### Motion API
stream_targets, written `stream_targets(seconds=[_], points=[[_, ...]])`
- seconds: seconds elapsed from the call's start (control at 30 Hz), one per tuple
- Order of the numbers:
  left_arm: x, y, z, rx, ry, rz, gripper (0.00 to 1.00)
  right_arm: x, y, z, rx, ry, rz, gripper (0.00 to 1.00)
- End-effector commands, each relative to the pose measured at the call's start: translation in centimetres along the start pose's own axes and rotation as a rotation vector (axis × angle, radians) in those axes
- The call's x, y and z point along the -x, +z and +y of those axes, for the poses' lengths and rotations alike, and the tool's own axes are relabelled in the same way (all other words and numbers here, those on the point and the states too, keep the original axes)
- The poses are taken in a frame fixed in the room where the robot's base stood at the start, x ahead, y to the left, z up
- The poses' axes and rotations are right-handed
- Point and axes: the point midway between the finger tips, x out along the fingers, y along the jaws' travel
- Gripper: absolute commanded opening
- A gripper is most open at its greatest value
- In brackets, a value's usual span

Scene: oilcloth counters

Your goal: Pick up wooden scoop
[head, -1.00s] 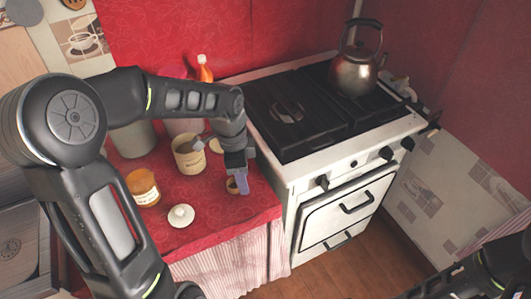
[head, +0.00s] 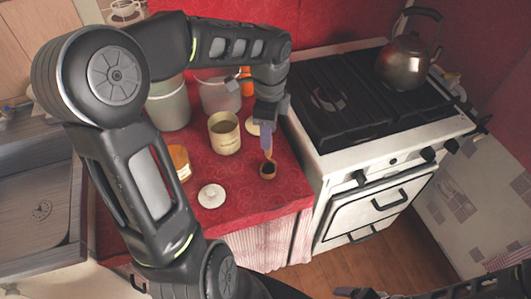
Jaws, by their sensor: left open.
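The wooden scoop (head: 267,171) is small, with a dark hollow bowl, and sits on the red oilcloth near the counter's right edge. Its light handle seems to rise toward my left gripper (head: 266,143). My left gripper points down just above the scoop, with purple-grey fingers, and is open. The fingers overlap the handle's upper part in the picture, and I cannot tell whether they touch it. Part of my right arm shows at the bottom right; its gripper (head: 368,293) is cut by the frame edge and unclear.
A cream canister (head: 224,134) stands left of the scoop, with a round lid (head: 253,127) behind. A white lid (head: 212,196) lies in front, and an amber jar (head: 180,162) is partly behind my arm. The stove (head: 345,158) with a kettle (head: 407,62) borders the counter's right.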

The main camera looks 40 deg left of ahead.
Motion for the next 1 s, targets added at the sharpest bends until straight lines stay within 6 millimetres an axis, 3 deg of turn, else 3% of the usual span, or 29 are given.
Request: stream_targets(seconds=[0.27,0.5,0.87,1.0], points=[[-0.1,0.0,0.0,0.0,0.001,0.0,0.43,0.0,0.0,0.0,-0.001,0.0,0.0,0.89],[-2.4,0.0,0.0,0.0,0.002,0.0,0.43,0.1,0.0,0.0,-0.001,0.001,0.0,0.89],[-2.8,0.0,0.0,0.001,0.001,0.001,0.43,0.2,0.0,0.0,-0.001,0.001,0.0,0.89],[-4.1,0.1,0.1,0.0,0.004,0.0,0.43,0.6,0.0,-0.2,-0.001,0.002,-0.001,0.89]])
